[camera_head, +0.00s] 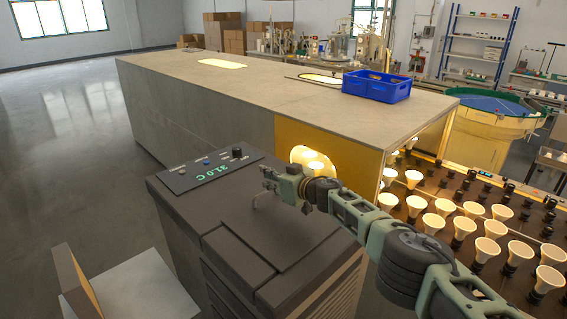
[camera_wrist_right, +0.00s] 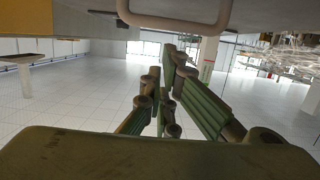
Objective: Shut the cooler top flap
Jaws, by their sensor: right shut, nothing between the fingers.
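The cooler (camera_head: 215,215) is a dark box with a slanted panel reading 31.0 °C, at the lower middle of the head view. Its top flap (camera_head: 262,238) lies about level with the top around it; I cannot tell whether it is fully seated. My right gripper (camera_head: 268,179) is beside the handle, shut and empty; contact with the handle cannot be told. In the right wrist view the gripper (camera_wrist_right: 166,85) points away and a pale handle bar (camera_wrist_right: 175,22) crosses the top. My left gripper is not in view.
A long grey bench (camera_head: 250,88) with a blue crate (camera_head: 377,86) stands behind the cooler. A rack of white bulbs (camera_head: 464,226) is at the right, under my right arm. An open box-like thing (camera_head: 140,285) is at the lower left. The floor at the left is clear.

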